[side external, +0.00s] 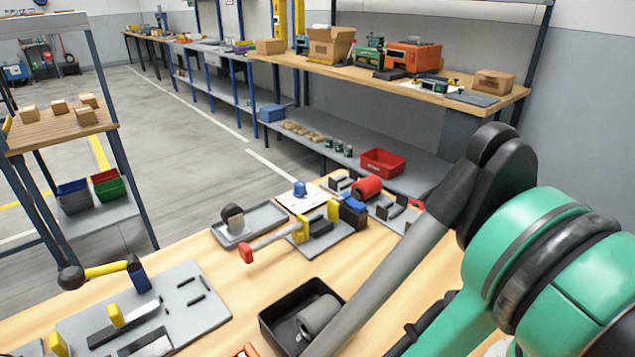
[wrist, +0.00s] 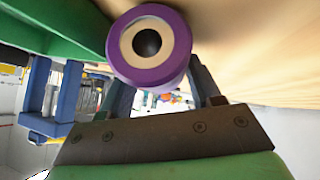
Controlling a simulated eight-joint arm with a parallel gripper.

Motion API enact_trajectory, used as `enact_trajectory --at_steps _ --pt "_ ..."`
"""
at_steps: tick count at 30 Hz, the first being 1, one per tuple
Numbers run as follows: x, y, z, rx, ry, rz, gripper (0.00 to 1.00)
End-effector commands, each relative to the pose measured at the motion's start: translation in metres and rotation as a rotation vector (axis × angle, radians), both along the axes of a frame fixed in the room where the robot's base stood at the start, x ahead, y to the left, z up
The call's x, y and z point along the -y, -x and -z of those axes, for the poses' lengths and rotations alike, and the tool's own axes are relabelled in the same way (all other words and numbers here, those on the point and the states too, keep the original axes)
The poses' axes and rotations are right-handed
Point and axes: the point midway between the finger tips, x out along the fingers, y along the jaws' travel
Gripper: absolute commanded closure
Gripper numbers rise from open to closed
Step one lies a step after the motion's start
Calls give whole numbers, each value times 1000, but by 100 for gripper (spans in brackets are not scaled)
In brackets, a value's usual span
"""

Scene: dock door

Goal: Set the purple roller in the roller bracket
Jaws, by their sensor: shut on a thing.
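The purple roller (wrist: 181,66) shows end-on in the wrist view, with a cream face and a dark hole. My gripper (wrist: 158,80) is shut on it, one finger on each side. Neither the gripper nor the purple roller can be made out in the side external view, where my arm fills the right side. I cannot tell for sure which part is the roller bracket. A grey plate at the back of the table has dark upright blocks (side external: 390,207), with a red roller (side external: 367,187) beside them.
A black tray (side external: 268,330) holding a grey cylinder stands at the front. A grey slotted plate (side external: 205,310) lies front left. A blue forked shape (wrist: 40,88) shows in the wrist view.

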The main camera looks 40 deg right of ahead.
Motion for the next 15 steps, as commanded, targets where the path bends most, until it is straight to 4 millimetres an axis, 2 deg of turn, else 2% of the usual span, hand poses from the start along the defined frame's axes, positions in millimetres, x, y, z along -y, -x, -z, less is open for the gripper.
enact_trajectory --at_steps 8,9,12,15 --pt "0 0 4 0 0 0 100" --pt "0 0 4 0 0 0 34" --pt "0 0 3 0 0 0 11" --pt "0 0 3 0 0 0 11"
